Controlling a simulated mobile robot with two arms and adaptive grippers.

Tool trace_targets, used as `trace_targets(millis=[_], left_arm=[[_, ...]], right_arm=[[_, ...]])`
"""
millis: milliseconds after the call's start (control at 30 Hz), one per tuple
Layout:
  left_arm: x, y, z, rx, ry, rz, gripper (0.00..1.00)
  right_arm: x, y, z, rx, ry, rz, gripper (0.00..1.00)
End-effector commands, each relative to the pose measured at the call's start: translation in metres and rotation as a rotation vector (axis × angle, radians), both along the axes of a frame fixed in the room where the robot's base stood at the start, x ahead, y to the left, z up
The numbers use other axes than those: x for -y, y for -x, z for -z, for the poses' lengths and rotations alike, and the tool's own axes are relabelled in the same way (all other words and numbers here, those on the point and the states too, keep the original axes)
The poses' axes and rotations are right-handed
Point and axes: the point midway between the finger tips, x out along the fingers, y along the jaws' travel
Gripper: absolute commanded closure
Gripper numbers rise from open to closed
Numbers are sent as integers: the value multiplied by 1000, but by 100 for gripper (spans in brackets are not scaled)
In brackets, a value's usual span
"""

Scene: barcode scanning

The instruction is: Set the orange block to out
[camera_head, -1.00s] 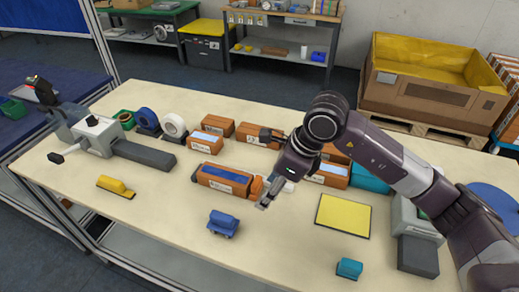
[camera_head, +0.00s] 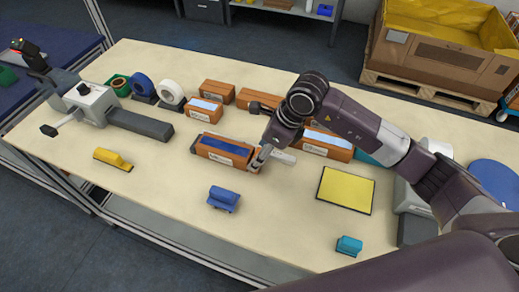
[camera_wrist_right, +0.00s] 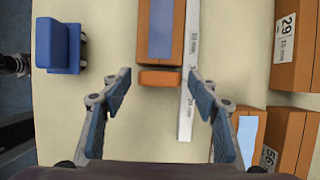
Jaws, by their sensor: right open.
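A long orange box with a blue top strip (camera_head: 228,150) lies mid-table; its end also shows at the top of the right wrist view (camera_wrist_right: 160,35). The small orange block (camera_wrist_right: 159,78) stands at that end, with a narrow dark gap between it and the box. In the head view the gripper largely hides the block. My right gripper (camera_head: 263,154) is open, pointing down at this end. In the right wrist view its fingertips (camera_wrist_right: 159,92) lie either side of the block, with visible room on both sides. My left gripper is not in view.
A pale ruler-like bar (camera_wrist_right: 187,75) runs close beside the block, inside the finger span. A blue block (camera_head: 223,198) lies nearer the front. Other orange boxes (camera_head: 205,110) stand behind. A yellow mat (camera_head: 345,190) lies to the right. The front middle of the table is mostly clear.

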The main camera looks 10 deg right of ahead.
Motion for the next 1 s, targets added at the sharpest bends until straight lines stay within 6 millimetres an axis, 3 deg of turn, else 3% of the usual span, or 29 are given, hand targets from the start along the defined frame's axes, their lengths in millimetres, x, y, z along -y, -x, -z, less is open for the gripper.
trace_targets(millis=[333, 800, 1000], left_arm=[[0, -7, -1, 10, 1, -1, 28], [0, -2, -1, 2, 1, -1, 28], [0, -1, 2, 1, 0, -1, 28]], right_arm=[[-1, -1, 5, 0, 0, -1, 46], [-1, -1, 4, 1, 1, 0, 98], [2, 0, 6, 3, 2, 0, 100]])
